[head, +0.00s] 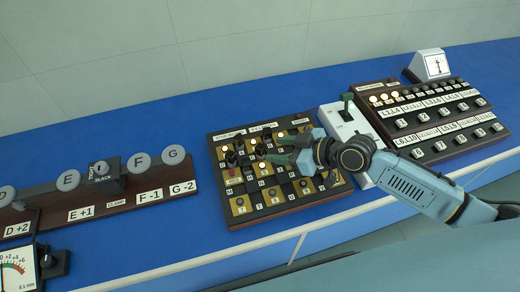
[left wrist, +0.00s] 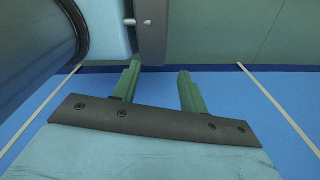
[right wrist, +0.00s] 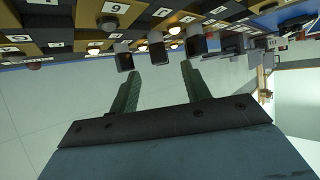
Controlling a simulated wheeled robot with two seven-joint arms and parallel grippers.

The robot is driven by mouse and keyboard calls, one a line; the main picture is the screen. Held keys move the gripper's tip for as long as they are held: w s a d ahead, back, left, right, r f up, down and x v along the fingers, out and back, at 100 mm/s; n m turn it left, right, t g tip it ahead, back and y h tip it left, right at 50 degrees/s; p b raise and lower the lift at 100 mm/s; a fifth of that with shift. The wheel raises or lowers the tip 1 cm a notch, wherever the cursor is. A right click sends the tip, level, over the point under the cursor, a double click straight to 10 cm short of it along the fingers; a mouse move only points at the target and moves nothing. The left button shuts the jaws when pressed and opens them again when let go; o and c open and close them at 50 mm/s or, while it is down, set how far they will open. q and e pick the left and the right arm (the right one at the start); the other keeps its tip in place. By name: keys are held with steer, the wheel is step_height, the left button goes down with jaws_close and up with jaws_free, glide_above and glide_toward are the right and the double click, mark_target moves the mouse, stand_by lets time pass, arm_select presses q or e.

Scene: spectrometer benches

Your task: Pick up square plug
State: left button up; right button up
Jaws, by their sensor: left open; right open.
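The checkered plug board (head: 240,220) lies on the blue bench, with several dark plugs standing in it. In the right wrist view, dark block-shaped plugs (right wrist: 157,48) hang in a row just beyond my fingertips; I cannot tell for certain which one is the square plug. My right gripper (head: 272,150) is over the upper middle of the board, fingers apart and pointing left. In its own view the right gripper (right wrist: 160,72) has nothing between its fingers. My left gripper (left wrist: 158,72) is open and empty before a plain blue surface, and does not show in the head view.
A white box (head: 345,125) with a dark-green knob stands right of the board. Beyond it is a dark switch panel (head: 430,115) and a white meter (head: 431,64). A rail with round lettered discs (head: 140,162) is at left. The blue bench is clear behind the board.

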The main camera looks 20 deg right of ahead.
mark_target(264, 148)
steer(key=shift+w+a+f, duration=0.25)
steer(key=shift+w+a, duration=0.05)
steer(key=shift+a, duration=0.05)
steer(key=shift+w+a+f, duration=0.2)
steer(key=shift+w+a, duration=0.05)
steer(key=shift+a, duration=0.05)
steer(key=x, duration=0.4)
steer(key=shift+w+a+f, duration=0.1)
steer(key=shift+w+a, duration=0.05)
steer(key=shift+w, duration=0.15)
arm_select(q)
steer(key=shift+w+d+r, duration=0.1)
steer(key=shift+w+r, duration=0.1)
steer(key=shift+w, duration=0.6)
arm_select(e)
steer(key=shift+c, duration=0.2)
arm_select(q)
steer(key=shift+s, duration=0.15)
arm_select(e)
jaws_close()
